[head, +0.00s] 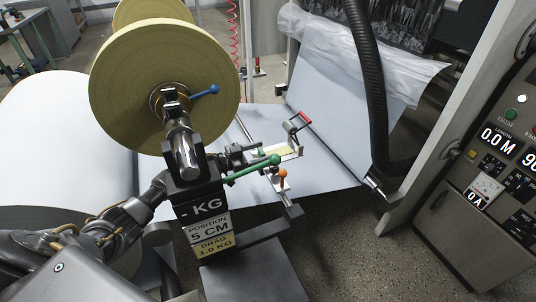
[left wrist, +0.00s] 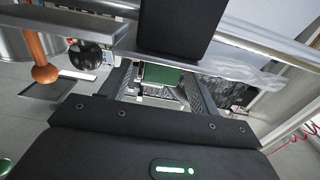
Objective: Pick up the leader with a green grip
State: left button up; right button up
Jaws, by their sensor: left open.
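In the left wrist view a green block-like grip (left wrist: 165,75) shows between the two fingers of my left gripper (left wrist: 162,92). The fingers are apart, one on each side of it, and I cannot tell whether either touches it. Below the green there is a pale metal part. In the head view my left gripper (head: 245,154) reaches in from the left, behind the display post, beside a small tray (head: 287,152). The green grip is not clear there. My right gripper is not in view.
A green-knobbed lever (head: 253,168) and an orange-knobbed lever (head: 282,178) stand close to the gripper. A red-handled piece (head: 299,122) is beyond the tray. A large paper roll (head: 125,75), display post (head: 207,208) and black hose (head: 370,90) surround the area.

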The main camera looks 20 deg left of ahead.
pick_arm(q)
jog(key=c, duration=1.1)
jog(key=shift+o, duration=0.2)
jog(key=shift+r, duration=0.15)
